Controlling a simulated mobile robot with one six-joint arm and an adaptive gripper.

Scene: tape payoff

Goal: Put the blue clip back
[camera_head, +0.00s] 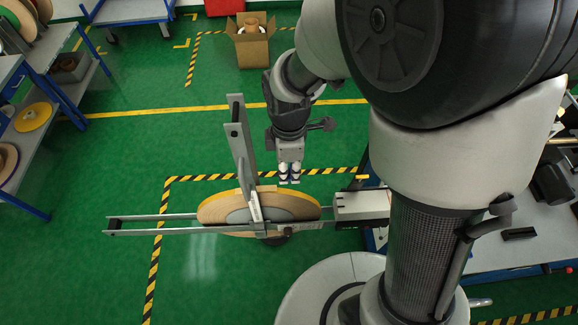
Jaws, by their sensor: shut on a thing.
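My gripper (289,180) points down just behind the large tape reel (222,208), near its upper right edge. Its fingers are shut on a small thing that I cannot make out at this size. I cannot see a blue clip clearly anywhere. The reel has a tan rim, a yellow strip along its top edge and a grey centre. It sits in a grey metal payoff frame (150,231) with long horizontal rails. A tilted grey arm (241,150) rises at the reel's middle. I cannot tell whether the fingertips touch the reel.
A grey block (358,206) joins the frame at the right, by a workbench (508,255) partly hidden by my arm. A shelf (50,90) with reels stands at the left. An open cardboard box (251,47) is at the back. The green floor (110,145) between is clear.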

